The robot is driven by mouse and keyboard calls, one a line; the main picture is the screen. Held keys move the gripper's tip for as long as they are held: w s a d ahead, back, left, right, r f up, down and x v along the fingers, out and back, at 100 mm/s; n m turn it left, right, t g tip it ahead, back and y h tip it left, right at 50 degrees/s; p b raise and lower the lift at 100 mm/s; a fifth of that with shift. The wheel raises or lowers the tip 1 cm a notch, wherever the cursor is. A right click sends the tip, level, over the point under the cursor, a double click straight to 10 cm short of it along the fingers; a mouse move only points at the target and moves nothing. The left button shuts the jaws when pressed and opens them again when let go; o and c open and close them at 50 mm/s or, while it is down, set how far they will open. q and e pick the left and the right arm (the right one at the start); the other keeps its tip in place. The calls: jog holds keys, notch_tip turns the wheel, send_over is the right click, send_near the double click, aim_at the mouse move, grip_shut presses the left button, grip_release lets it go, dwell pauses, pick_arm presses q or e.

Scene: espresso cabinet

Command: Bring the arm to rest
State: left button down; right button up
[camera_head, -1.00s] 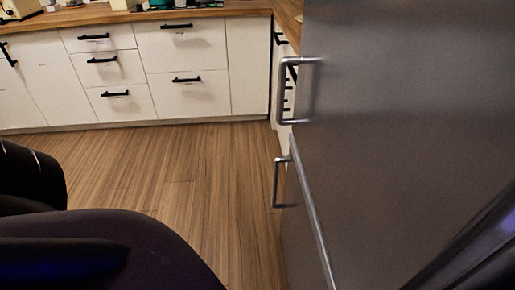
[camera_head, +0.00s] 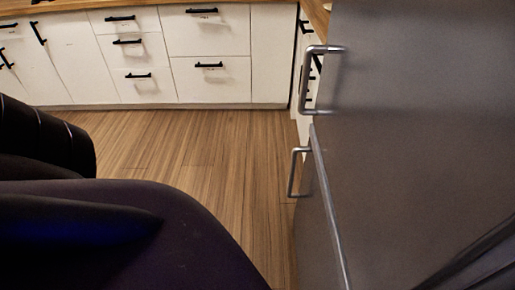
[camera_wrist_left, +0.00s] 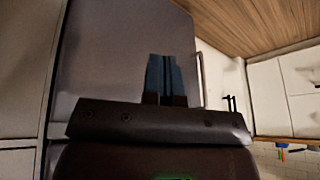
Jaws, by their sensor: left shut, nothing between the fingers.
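My left gripper (camera_wrist_left: 166,80) shows in the left wrist view with its two dark fingers side by side, shut and empty. Behind it is the plain grey front of a tall unit, likely the fridge (camera_wrist_left: 105,65). In the head view, dark rounded parts of my arm (camera_head: 120,225) fill the lower left, and no gripper can be seen there. My right gripper is in neither view.
The steel fridge (camera_head: 420,120) with two bar handles (camera_head: 305,80) stands close on the right. White drawers (camera_head: 210,80) with black handles line the back under a wooden worktop (camera_head: 270,3). The wooden floor (camera_head: 200,150) between is clear.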

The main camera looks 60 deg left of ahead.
pick_arm(q)
jog(key=w+r+m+t+h, duration=0.1)
jog(key=w+t, duration=0.4)
jog(key=w, duration=0.1)
notch_tip(320, 180, up, 10)
jog(key=n+t+p, duration=0.1)
jog(key=p, duration=1.2)
jog(key=shift+w+r, duration=0.2)
jog(key=shift+r, duration=0.05)
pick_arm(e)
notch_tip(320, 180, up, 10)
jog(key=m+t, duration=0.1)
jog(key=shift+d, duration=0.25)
